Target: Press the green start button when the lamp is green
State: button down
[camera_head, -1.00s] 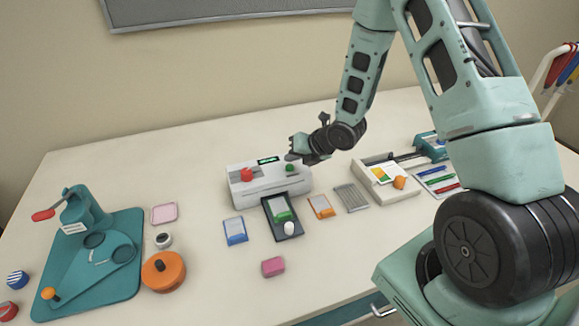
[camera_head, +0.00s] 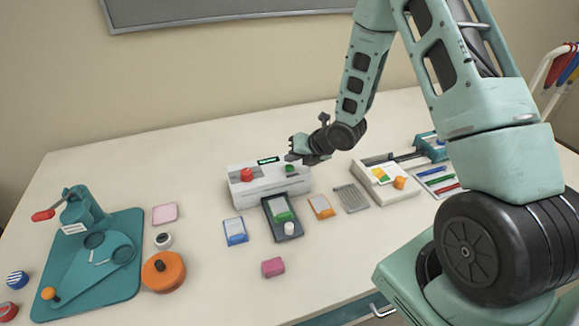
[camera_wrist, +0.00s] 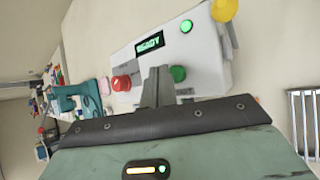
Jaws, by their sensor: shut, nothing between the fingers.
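The white laminator (camera_head: 268,190) stands near the middle of the table. Its display reads READY in the wrist view (camera_wrist: 150,44). The lamp (camera_wrist: 186,26), to the right of the display, glows green. The green start button (camera_wrist: 178,73) is on the front right of the top; it also shows in the head view (camera_head: 290,169). The red button (camera_wrist: 121,83) is to its left. My gripper (camera_wrist: 158,82) is shut and empty, its fingers over the laminator, between the red and green buttons in the wrist view. I cannot tell its exact height or any contact.
A dark tray (camera_head: 289,235) with a green-topped packet lies in front of the laminator, with blue (camera_head: 235,231) and orange (camera_head: 321,207) packets beside it. A teal trimmer (camera_head: 95,255) is at the left. A cream device (camera_head: 385,178) stands to the right.

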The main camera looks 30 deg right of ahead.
jog(key=shift+f+b, duration=0.15)
jog(key=shift+b, duration=0.15)
jog(key=shift+f+b, duration=0.3)
jog(key=shift+b, duration=0.15)
